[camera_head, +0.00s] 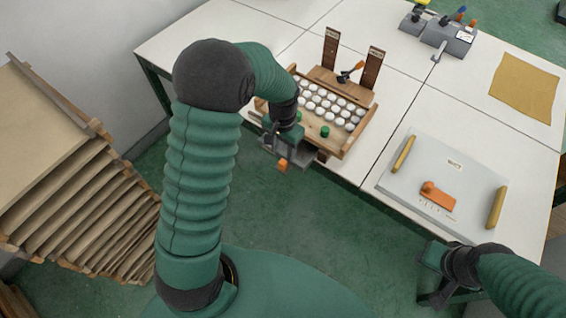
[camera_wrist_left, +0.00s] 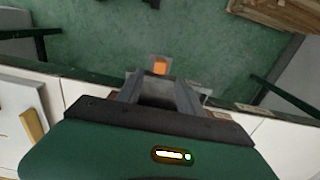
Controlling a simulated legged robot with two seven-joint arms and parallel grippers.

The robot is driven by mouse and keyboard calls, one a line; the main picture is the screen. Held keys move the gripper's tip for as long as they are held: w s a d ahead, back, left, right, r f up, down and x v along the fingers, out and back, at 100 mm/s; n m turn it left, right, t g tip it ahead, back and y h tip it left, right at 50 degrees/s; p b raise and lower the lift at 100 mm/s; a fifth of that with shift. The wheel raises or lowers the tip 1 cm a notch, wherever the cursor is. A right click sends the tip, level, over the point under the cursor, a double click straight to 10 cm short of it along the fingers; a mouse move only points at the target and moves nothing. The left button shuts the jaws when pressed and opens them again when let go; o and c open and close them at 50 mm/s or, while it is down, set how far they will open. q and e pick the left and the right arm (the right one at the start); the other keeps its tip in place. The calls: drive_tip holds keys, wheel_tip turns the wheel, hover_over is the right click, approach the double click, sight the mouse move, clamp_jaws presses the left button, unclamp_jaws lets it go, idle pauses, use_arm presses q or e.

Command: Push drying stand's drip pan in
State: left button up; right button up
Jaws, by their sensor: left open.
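The drying stand (camera_head: 353,134) is a wooden frame on the white table, holding rows of white round pieces and green knobs. Its grey drip pan (camera_head: 300,157) sticks out at the front, past the table edge, with an orange handle (camera_head: 282,166). In the left wrist view the orange handle (camera_wrist_left: 160,65) shows beyond the fingertips, with the pan's grey rim (camera_wrist_left: 202,87) around them. My left gripper (camera_wrist_left: 158,84) is open, over the pan and behind the handle; contact cannot be told. My right gripper (camera_head: 430,280) is at the lower right, away from the stand.
A grey board (camera_head: 450,165) with an orange tool (camera_head: 437,195) and tan handles lies on the right of the table. A grey holder (camera_head: 445,37) and a yellow cloth (camera_head: 525,87) lie farther back. A wooden rack (camera_head: 75,175) stands at left. Green floor is clear before the table.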

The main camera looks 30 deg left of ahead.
sight(283, 162)
use_arm(q)
wheel_tip(283, 162, down, 8)
drive_tip(key=shift+r, duration=0.1)
clamp_jaws()
idle(1.5)
